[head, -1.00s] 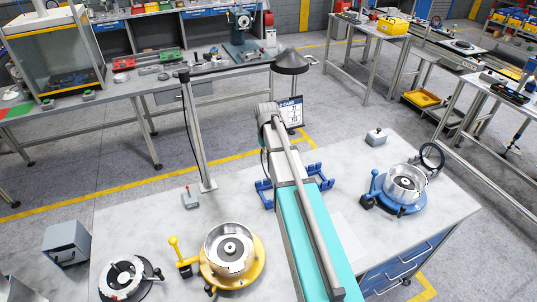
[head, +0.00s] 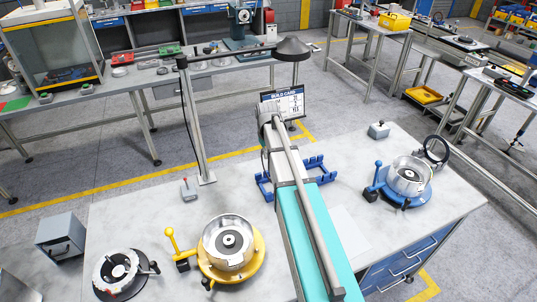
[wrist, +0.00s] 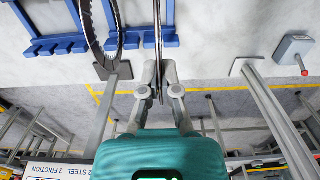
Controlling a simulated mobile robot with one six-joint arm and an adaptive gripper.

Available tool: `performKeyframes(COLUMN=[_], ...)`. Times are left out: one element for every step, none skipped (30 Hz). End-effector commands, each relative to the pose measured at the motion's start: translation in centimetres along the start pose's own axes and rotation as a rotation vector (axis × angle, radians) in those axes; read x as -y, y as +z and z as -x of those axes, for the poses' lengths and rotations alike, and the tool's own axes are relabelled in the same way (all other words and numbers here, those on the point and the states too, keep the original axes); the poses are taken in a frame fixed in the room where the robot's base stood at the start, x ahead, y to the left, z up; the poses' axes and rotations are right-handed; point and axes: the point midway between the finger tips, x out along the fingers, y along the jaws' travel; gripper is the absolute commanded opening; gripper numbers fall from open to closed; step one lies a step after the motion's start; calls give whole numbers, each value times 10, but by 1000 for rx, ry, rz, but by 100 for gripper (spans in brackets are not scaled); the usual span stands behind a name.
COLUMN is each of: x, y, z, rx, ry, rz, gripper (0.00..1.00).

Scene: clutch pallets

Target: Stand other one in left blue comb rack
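In the wrist view my gripper (wrist: 158,82) is shut on a thin disc (wrist: 158,30), seen edge-on and upright. The disc is over the blue comb rack on that view's right (wrist: 138,41), which shows at left in the head view (head: 264,188). I cannot tell if it sits in a slot. A dark toothed ring (wrist: 89,32) stands beside it, between the held disc and the other blue rack (wrist: 45,46); its support is unclear. That other rack is at right in the head view (head: 322,172). My arm hides the gripper in the head view.
The build card (head: 283,104) stands behind the racks. A lamp post (head: 195,120) and small lever box (head: 189,190) are to the left. A yellow fixture (head: 257,262) and blue fixture (head: 416,199) hold metal drums. Worktop is clear near the right rack.

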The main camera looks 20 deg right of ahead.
Motion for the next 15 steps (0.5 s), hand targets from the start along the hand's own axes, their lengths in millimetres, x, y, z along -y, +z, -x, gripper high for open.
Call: performKeyframes(x=[0,0,0,0,0,0,0,0,0,-1,-1,-1,-1,-1,-1], y=[0,0,0,0,0,0,0,0,0,0,0,0,0,0,0], z=[-5,-7,-9,-10,-12,-14,-15,-16,-18,-20,-21,-23,-25,-26,-28], rx=[0,0,0,0,0,0,0,0,0,0,0,0,0,0,0], ry=[0,0,0,0,0,0,0,0,0,0,0,0,0,0,0], rz=[0,0,0,0,0,-1,-1,-1,-1,-1,-1,-1,-1,-1,-1], gripper=[0,0,0,0,0,0,0,0,0,0,0,0,0,0,0])
